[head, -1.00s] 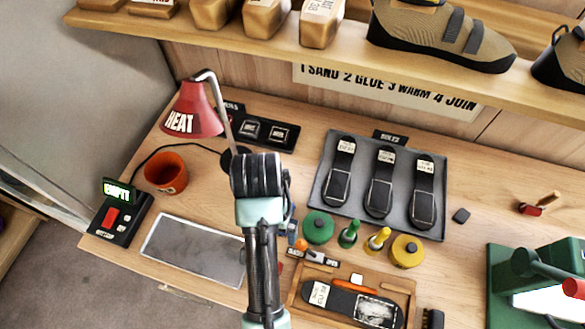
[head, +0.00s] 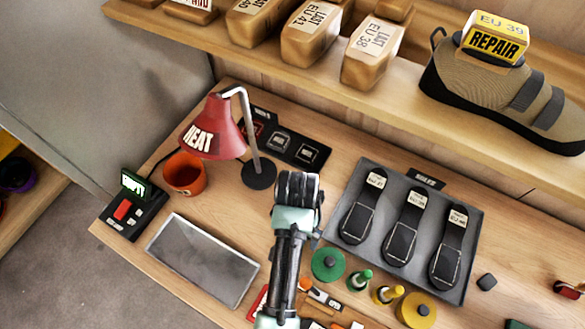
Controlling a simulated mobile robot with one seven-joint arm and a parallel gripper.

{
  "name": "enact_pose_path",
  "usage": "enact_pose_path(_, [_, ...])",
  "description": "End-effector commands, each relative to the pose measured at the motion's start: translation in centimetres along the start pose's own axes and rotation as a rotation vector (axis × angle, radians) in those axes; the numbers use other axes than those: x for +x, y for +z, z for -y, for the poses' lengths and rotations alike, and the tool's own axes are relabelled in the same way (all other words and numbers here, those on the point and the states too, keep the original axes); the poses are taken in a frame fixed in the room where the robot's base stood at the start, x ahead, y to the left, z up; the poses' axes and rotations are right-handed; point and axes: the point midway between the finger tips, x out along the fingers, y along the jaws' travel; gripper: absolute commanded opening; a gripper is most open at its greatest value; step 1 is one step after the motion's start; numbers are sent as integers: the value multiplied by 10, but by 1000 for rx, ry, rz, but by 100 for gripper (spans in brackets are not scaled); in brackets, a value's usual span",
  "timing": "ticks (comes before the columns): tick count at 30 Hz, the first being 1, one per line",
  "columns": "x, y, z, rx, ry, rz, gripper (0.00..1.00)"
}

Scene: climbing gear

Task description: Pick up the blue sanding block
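My arm (head: 288,245) reaches up from the bottom edge over the front of the workbench. Its dark upper end (head: 297,190) stands in front of the bench top. My gripper's fingers do not show; they may be hidden behind the arm. A small bluish sliver (head: 316,240) shows just right of the arm, mostly hidden; I cannot tell whether it is the blue sanding block. No other blue block shows clearly.
A grey tray (head: 358,245) with shoe soles lies right of the arm. A red lamp (head: 213,130), an orange cup (head: 184,174) and a flat grey plate (head: 203,260) are left. Green (head: 328,264) and yellow (head: 416,310) round containers stand near the front. A shelf (head: 330,75) overhangs the back.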

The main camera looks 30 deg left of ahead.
Motion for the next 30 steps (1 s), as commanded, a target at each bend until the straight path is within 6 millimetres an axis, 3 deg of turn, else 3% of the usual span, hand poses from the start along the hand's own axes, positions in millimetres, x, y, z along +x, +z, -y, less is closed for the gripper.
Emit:
enact_pose_path(11, [46, 8, 4, -1, 1, 3, 98])
enact_pose_path(20, [52, 8, 4, 0, 0, 0, 98])
enact_pose_path(30, [51, 8, 4, 0, 0, 1, 40])
